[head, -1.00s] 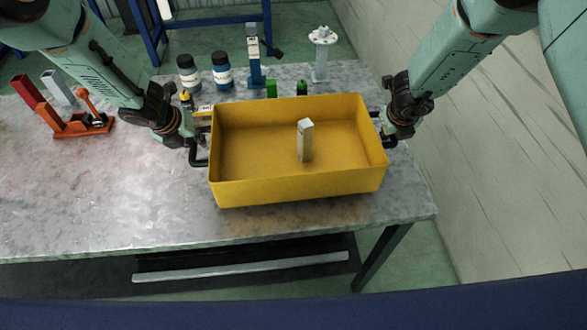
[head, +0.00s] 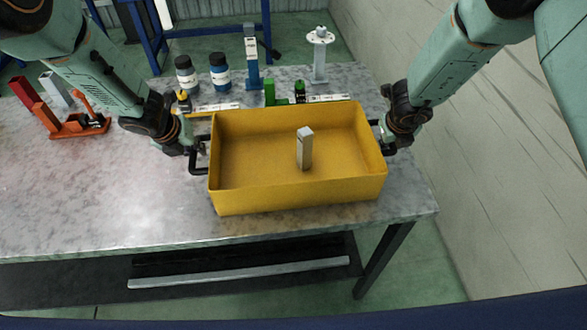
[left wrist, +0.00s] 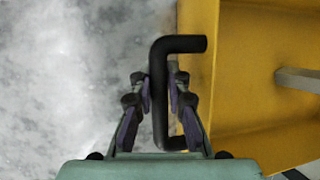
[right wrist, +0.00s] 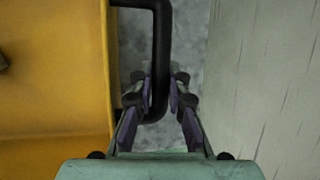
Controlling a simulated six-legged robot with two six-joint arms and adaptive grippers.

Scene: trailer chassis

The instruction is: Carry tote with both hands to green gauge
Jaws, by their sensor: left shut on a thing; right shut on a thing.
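The yellow tote (head: 236,150) is at the right part of the metal bench, with a black handle at each end and a grey upright block (head: 305,150) inside. My left gripper (head: 194,150) is shut on the tote's left handle, seen between the fingers in the left wrist view (left wrist: 160,85). My right gripper (head: 382,138) is shut on the right handle, seen between the fingers in the right wrist view (right wrist: 160,88). The green gauge (head: 270,93) stands just behind the tote's far wall, its lower part partly hidden. I cannot tell whether the tote touches the bench.
White strips (head: 329,98) lie behind the tote. Two bottles (head: 220,72), a blue stand (head: 252,70) and a white flanged post (head: 319,55) stand at the back. An orange clamp (head: 82,125) is at the left. The bench's front-left is clear; a wall (head: 480,150) rises at right.

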